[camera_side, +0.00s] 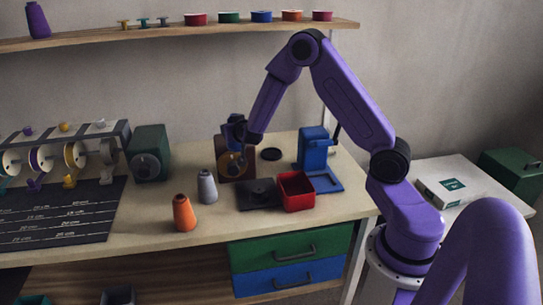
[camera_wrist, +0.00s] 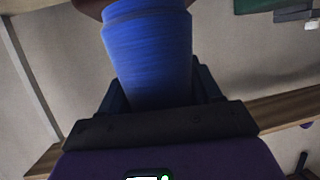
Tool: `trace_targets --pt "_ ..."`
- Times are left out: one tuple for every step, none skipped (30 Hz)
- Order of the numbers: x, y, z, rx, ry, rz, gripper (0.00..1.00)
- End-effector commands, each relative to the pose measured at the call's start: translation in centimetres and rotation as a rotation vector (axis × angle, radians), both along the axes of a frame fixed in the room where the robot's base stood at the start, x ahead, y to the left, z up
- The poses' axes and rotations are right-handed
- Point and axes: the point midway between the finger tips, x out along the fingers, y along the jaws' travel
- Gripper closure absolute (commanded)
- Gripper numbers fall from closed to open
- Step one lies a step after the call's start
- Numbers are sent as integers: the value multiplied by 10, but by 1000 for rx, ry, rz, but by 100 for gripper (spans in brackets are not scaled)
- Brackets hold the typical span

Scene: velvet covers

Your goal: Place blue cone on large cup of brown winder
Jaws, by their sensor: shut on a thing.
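The blue cone (camera_wrist: 150,50) fills the upper middle of the wrist view. My gripper (camera_wrist: 160,90) is shut on it, with a dark finger on each side. In the side view my gripper (camera_side: 240,131) is at the upper part of the brown winder (camera_side: 225,174), and the cone is hard to make out there against the dark wrist. The winder stands on the bench with a round brown disc on its front. A reddish-brown edge (camera_wrist: 90,7) shows at the cone's far end in the wrist view; I cannot tell whether they touch.
A grey cone (camera_side: 207,187) and an orange cone (camera_side: 184,214) stand in front of the winder. A green winder (camera_side: 150,153) is to the left. A dark plate (camera_side: 256,196), red bin (camera_side: 296,191) and blue stand (camera_side: 314,150) are to the right.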

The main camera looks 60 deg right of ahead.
Motion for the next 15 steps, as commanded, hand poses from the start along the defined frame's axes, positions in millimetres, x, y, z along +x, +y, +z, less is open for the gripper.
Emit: trace_targets --pt "7 -16 0 0 -2 -26 69" --pt "10 -25 0 -1 -1 -38 69" --pt "14 -37 1 -1 -2 -53 69" --pt "17 -46 2 -1 -3 -66 69" --pt "20 -55 2 0 -2 -78 69" --pt "23 -68 2 -1 -2 -95 69" --pt "25 -78 2 -1 -2 -108 69" --pt "27 -88 3 0 -2 -119 69" --pt "29 -101 4 -1 -3 -135 69" --pt "30 -111 4 -1 -2 -148 69" --pt "31 -122 4 -1 -1 -161 69" --pt "32 -135 5 -1 -1 -176 69" --pt "33 -144 6 0 -2 -187 69" --pt "32 -153 6 -1 -2 -197 69" --pt "32 -163 7 -1 -2 -209 69"
